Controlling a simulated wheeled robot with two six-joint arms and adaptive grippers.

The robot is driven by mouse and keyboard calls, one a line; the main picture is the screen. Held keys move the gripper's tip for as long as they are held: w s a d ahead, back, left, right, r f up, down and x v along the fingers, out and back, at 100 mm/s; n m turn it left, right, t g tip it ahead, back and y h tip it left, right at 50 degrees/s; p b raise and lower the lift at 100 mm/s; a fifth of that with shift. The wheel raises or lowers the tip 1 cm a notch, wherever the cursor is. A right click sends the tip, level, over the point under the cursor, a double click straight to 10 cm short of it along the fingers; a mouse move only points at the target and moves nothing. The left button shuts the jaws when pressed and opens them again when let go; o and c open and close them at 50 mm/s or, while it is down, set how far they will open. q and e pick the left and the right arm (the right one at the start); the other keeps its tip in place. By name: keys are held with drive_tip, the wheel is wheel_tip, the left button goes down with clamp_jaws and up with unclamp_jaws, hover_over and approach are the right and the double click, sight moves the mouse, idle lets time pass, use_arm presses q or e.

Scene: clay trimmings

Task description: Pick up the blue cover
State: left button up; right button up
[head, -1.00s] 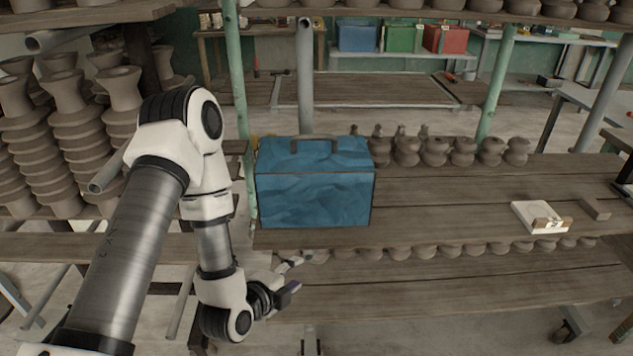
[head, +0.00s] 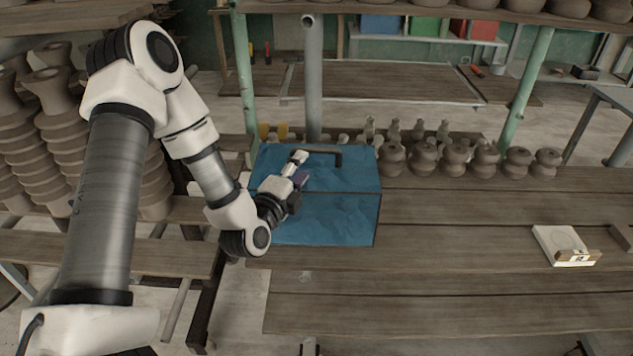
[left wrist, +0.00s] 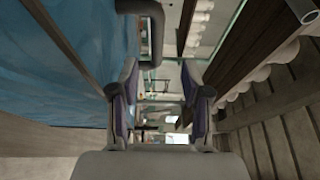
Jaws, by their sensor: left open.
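The blue cover (head: 330,220) is a box shape with dark edges and a dark bar handle (head: 328,159) on its top. It stands upright on the wooden plank table. My left gripper (head: 300,168) is open and in front of the cover's top, just left of the handle in the head view. It hides part of the cover's left side. In the left wrist view the cover (left wrist: 55,45) fills the upper left. Its handle (left wrist: 146,22) shows beyond the open fingers (left wrist: 162,98), with nothing between them. My right gripper is not in view.
Clay pots (head: 455,158) stand in a row behind and right of the cover. Stacked clay pieces (head: 60,130) fill the left. The table's middle (head: 450,230) is clear.

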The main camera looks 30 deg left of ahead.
sight(314, 152)
use_arm(q)
drive_tip(key=w, duration=0.2)
drive_tip(key=w+a+p, duration=0.1)
drive_tip(key=w, duration=0.5)
drive_tip(key=shift+w+a+p, duration=0.15)
drive_tip(key=shift+p, duration=0.15)
drive_tip(key=shift+w+f, duration=0.2)
drive_tip(key=shift+w, duration=0.05)
drive_tip(key=shift+s, duration=0.1)
clamp_jaws()
